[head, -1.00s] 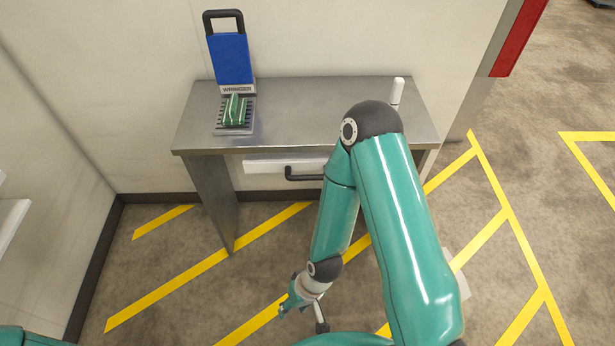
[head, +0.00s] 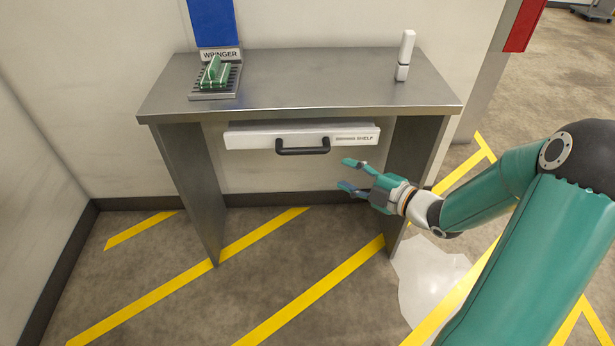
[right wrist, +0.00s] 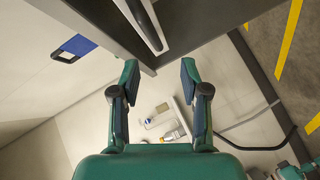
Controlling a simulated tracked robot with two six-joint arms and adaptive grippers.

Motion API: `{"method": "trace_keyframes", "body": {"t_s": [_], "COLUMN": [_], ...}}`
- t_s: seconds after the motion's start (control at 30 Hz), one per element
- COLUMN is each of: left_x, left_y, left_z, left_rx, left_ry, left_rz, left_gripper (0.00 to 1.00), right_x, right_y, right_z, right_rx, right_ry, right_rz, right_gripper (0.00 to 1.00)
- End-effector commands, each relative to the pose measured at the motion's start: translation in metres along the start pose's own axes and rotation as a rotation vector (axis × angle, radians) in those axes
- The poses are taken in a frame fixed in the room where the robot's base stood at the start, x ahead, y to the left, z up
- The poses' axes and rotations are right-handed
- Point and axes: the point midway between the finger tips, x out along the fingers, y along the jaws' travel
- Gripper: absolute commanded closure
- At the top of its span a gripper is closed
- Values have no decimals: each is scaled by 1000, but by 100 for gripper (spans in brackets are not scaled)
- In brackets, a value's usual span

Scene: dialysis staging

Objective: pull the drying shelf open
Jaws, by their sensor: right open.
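The drying shelf (head: 240,137) is a white, labelled drawer front under the metal table. Its black bar handle (head: 303,149) is on the front, and the shelf looks closed or nearly so. My right gripper (head: 346,175) is open and empty, to the right of the handle and a little below it, with its fingers pointing left and clear of it. In the right wrist view the open fingers (right wrist: 160,76) have nothing between them. A dark bar, which looks like the handle, shows beyond them at the top. My left gripper is not in view.
The metal table (head: 320,85) has side panels left and right of the shelf. The floor in front is clear, with a pale patch (head: 432,280) at right.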

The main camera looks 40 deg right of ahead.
Motion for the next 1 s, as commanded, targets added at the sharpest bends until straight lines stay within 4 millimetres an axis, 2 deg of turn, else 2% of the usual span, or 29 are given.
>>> {"method": "trace_keyframes", "body": {"t_s": [0.03,0.1,0.23,0.37,0.57,1.0], "left_x": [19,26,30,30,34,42], "left_y": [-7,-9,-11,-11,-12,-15], "left_z": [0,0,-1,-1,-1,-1], "left_rx": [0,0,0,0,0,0], "left_ry": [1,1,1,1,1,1], "left_rz": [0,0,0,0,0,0], "left_gripper": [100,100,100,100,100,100], "right_x": [-9,-19,-26,-18,15,108], "right_y": [-4,0,5,7,7,10], "right_z": [8,7,4,2,-1,-6], "right_rx": [-94,-192,-282,-298,-292,-291], "right_ry": [11,33,55,62,64,61], "right_rz": [23,38,48,49,48,48], "right_gripper": [55,55,55,55,55,55]}}
